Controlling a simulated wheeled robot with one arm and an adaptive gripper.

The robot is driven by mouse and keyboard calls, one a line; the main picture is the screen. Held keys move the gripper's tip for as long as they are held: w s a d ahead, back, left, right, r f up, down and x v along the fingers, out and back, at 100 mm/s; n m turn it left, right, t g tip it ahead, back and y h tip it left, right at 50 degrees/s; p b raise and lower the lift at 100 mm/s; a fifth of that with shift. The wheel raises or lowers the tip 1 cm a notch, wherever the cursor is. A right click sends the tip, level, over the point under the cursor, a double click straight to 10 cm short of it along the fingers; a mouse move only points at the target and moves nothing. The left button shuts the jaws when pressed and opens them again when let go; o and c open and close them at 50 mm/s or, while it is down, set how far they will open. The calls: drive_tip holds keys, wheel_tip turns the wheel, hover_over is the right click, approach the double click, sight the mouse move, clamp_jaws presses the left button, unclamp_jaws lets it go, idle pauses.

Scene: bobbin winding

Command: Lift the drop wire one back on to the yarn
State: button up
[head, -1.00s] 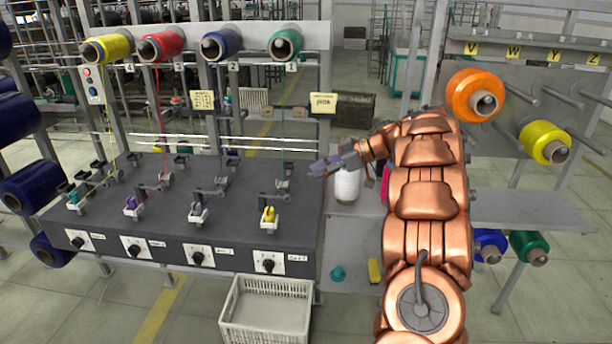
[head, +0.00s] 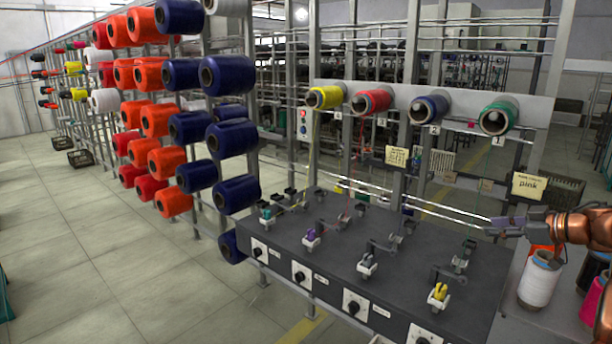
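Station one is the rightmost on the dark winder bench (head: 335,250), below the green yarn package (head: 498,115) marked 1. Its green yarn (head: 473,190) runs down to a small grey guide and wire part (head: 463,256) at the back of the station. A grey lever (head: 442,276) lies in front of it, and a yellow bobbin (head: 439,292) sits in the white holder at the front. Which small part is the drop wire, and whether it touches the yarn, I cannot tell. My gripper (head: 497,228) is right of the yarn, pointing left, with no object visible in it. Its finger gap is unclear.
A white yarn cone (head: 540,280) stands on the side shelf below my gripper. Other stations with purple (head: 311,234) and teal bobbins extend left.

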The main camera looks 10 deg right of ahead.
drive_tip(key=w+a+r+m+t+h+p, duration=0.1)
drive_tip(key=w+r+m+t+h, duration=0.2)
drive_tip(key=r+h, duration=0.45)
drive_tip(key=w+r+m+t+h+p, duration=0.15)
drive_tip(key=r+m+h, duration=0.3)
drive_tip(key=r, duration=0.55)
drive_tip(key=s+a+f+m+g, duration=0.2)
drive_tip(key=s+a+f+g, duration=0.4)
drive_tip(key=s+a+f, duration=0.5)
drive_tip(key=s+a+f+m+g, duration=0.2)
drive_tip(key=s+a+f+g, duration=0.5)
drive_tip(key=s, duration=0.6)
drive_tip(key=s+a+f+n+g+y, duration=0.1)
drive_tip(key=s+a+f, duration=0.3)
drive_tip(key=s+a, duration=0.4)
drive_tip(key=s+a+f+n+g+y+p, duration=0.1)
drive_tip(key=s+a+f+g+y, duration=0.3)
drive_tip(key=s+a, duration=0.4)
drive_tip(key=s+n, duration=0.1)
drive_tip(key=s, duration=0.4)
drive_tip(key=shift+a+f+y+p, duration=0.15)
drive_tip(key=shift+a+y+p, duration=0.15)
drive_tip(key=shift+a, duration=0.1)
